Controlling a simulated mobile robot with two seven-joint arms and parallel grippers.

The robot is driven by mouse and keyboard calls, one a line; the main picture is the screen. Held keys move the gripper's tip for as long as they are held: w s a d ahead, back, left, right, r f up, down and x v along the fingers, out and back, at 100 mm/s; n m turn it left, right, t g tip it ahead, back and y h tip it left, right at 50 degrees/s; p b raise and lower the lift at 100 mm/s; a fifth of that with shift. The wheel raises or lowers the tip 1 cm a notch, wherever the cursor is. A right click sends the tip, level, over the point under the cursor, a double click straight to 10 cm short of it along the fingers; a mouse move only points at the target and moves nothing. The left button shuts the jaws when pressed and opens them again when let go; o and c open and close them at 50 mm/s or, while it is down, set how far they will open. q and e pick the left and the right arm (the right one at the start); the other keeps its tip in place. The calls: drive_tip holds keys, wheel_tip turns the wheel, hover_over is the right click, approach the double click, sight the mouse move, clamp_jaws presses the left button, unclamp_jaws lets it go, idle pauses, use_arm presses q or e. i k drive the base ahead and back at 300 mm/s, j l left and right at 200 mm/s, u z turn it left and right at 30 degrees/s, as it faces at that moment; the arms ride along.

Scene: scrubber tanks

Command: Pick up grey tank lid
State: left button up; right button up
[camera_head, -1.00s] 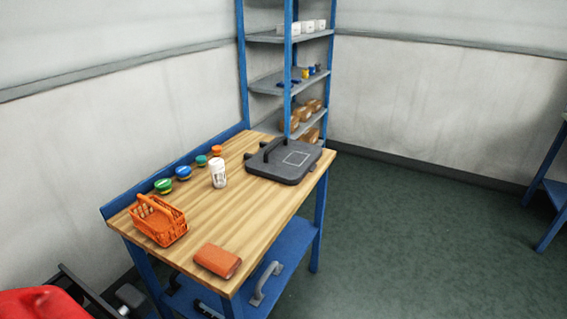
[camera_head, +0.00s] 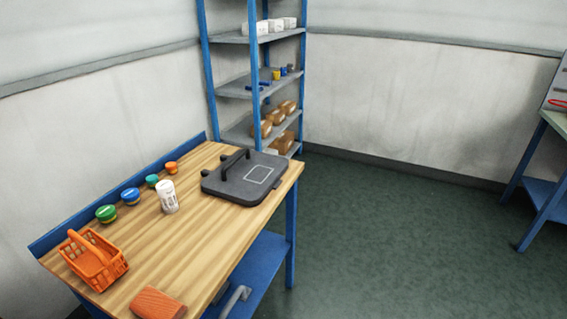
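The grey tank lid (camera_head: 244,180) lies flat on the far right part of the wooden workbench top (camera_head: 220,230). It is a dark grey slab with rounded corners, a raised black handle (camera_head: 236,161) and a light square outline on top. Small dark knobs show at its left edge. Neither of my grippers is in view, and nothing touches the lid from above.
On the bench are a white bottle (camera_head: 168,197), several small round tubs, including a blue one (camera_head: 131,196), an orange basket (camera_head: 92,260) and an orange-brown block (camera_head: 158,303). A blue shelf rack (camera_head: 254,90) stands behind. Open green floor (camera_head: 380,240) lies to the right.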

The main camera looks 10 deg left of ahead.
sight(246, 177)
drive_tip(key=i+l+z, duration=0.15)
drive_tip(key=i+z, duration=0.15)
drive_tip(key=i, duration=0.3)
drive_tip(key=i+z, duration=0.3)
drive_tip(key=i, duration=0.3)
drive_tip(key=i+u, duration=0.25)
drive_tip(key=i+l+u, duration=0.2)
drive_tip(key=i, duration=0.25)
drive_tip(key=i+l+u, duration=0.4)
drive_tip(key=u, duration=0.25)
drive_tip(key=i+l+u, duration=0.2)
drive_tip(key=u, duration=0.2)
drive_tip(key=i+l+u, duration=0.25)
drive_tip(key=u, duration=0.15)
drive_tip(key=i+l+u, duration=0.15)
drive_tip(key=l+u, duration=0.5)
drive_tip(key=u, duration=0.15)
drive_tip(key=l+u, duration=0.55)
drive_tip(key=l, duration=0.2)
drive_tip(key=i, duration=0.05)
